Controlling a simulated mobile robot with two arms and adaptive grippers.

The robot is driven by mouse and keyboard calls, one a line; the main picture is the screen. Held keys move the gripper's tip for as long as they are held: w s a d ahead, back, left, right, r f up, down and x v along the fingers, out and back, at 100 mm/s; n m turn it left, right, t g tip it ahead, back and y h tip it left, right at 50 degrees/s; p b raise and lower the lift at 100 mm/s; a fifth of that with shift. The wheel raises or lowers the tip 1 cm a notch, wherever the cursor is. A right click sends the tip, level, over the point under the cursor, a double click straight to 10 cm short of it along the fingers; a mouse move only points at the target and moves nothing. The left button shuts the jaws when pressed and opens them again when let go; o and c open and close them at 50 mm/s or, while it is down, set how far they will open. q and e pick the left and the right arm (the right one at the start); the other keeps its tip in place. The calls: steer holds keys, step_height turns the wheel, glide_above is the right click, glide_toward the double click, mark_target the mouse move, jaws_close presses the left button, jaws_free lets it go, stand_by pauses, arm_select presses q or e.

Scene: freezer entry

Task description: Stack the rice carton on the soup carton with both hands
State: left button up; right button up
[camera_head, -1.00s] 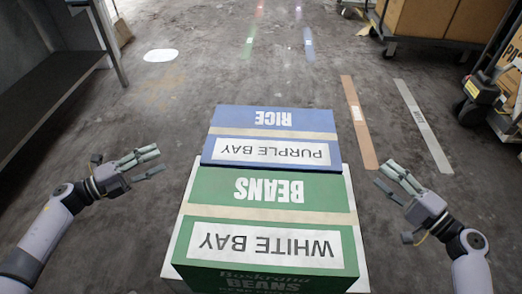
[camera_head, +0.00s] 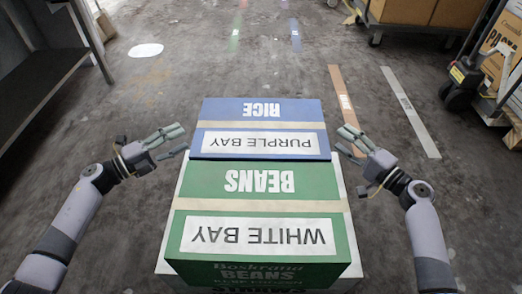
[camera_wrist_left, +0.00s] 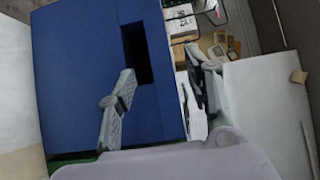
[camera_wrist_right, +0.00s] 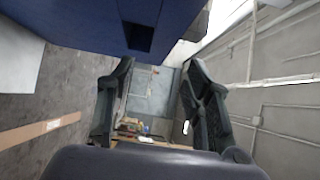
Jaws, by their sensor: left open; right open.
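The rice carton (camera_head: 262,111) is blue, labelled RICE and PURPLE BAY, and lies directly behind a green beans carton. No carton marked soup is visible. My left gripper (camera_head: 180,141) is open at the left of the rice carton, with a small gap to it. My right gripper (camera_head: 345,140) is open close to its right side; I cannot tell whether it touches. Each wrist view shows a blue side with a dark hand hole, the rice carton in the left wrist view (camera_wrist_left: 85,80) and in the right wrist view (camera_wrist_right: 70,25). Both grippers are empty.
The green beans carton (camera_head: 262,180), labelled WHITE BAY, sits nearest me, with a pale surface beneath it. A metal shelf (camera_head: 50,60) stands at left. Carts with brown boxes (camera_head: 405,10) are at back right. Coloured strips (camera_head: 345,100) mark the floor.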

mark_target(198, 126)
arm_select(q)
steer(key=x, duration=0.7)
arm_select(e)
steer(key=x, duration=0.7)
steer(key=shift+w, duration=0.1)
arm_select(q)
jaws_close()
arm_select(e)
jaws_close()
steer(key=shift+f, duration=0.1)
arm_select(q)
steer(key=shift+w+r, duration=0.1)
steer(key=shift+r, duration=0.2)
arm_select(e)
steer(key=shift+r, duration=0.35)
